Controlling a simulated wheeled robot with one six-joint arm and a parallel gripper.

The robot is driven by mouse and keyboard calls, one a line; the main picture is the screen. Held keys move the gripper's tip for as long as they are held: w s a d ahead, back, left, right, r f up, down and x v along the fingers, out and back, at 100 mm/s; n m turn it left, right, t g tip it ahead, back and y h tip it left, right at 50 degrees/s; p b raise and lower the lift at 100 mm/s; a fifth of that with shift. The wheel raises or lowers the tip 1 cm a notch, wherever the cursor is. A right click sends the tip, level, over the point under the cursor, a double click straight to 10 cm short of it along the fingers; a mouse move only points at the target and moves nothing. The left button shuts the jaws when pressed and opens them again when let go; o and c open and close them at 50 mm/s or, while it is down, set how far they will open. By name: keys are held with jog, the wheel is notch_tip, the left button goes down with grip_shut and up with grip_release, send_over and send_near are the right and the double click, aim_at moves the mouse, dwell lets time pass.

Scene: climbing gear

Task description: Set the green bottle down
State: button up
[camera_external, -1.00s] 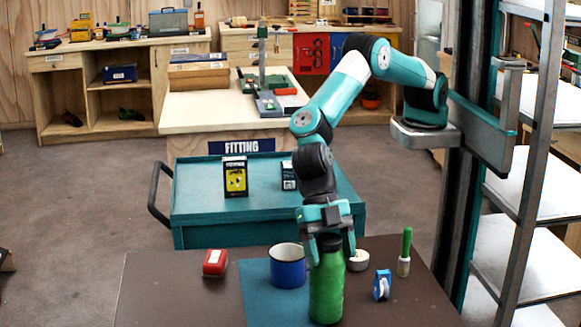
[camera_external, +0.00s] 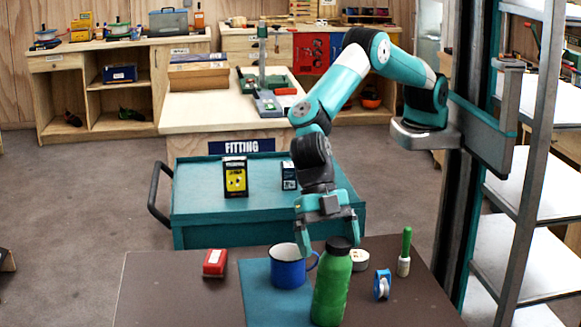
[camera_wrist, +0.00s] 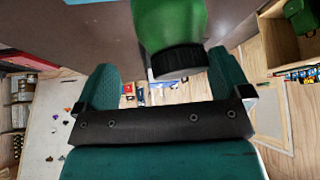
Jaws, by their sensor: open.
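The green bottle (camera_external: 331,286) with a black cap stands on the dark table, at the right edge of the blue-green mat (camera_external: 256,303). It looks slightly tilted in the external view. My gripper (camera_external: 330,240) is open, behind and above the bottle's cap, with its fingers spread wide. In the wrist view the bottle (camera_wrist: 170,28) shows cap-first beyond the open fingers (camera_wrist: 165,85). Whether a finger still touches the bottle cannot be told.
A blue mug (camera_external: 287,270) stands close to the bottle's left. A white roll (camera_external: 359,260), a blue tape dispenser (camera_external: 382,284) and a green-handled brush (camera_external: 405,252) are to the right. A red box (camera_external: 215,263) lies at the left. The front left table is clear.

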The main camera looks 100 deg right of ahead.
jog(key=b+v, duration=0.1)
jog(key=v, duration=0.9)
jog(key=shift+d+b, duration=0.15)
jog(key=shift+b, duration=0.25)
jog(key=s+d+r+m+t+h, duration=0.1)
jog(key=s+d+r+m, duration=0.3)
jog(key=d, duration=0.4)
jog(key=s+d+r+m, duration=0.3)
jog(key=s+d+r, duration=0.15)
jog(key=d, duration=0.45)
jog(key=s+d+f+m+h, duration=0.1)
jog(key=s+d+m, duration=0.5)
jog(key=s+d, duration=0.6)
jog(key=shift+s+f+m, duration=0.15)
jog(key=shift+s+m, duration=0.15)
jog(key=shift+s, duration=0.85)
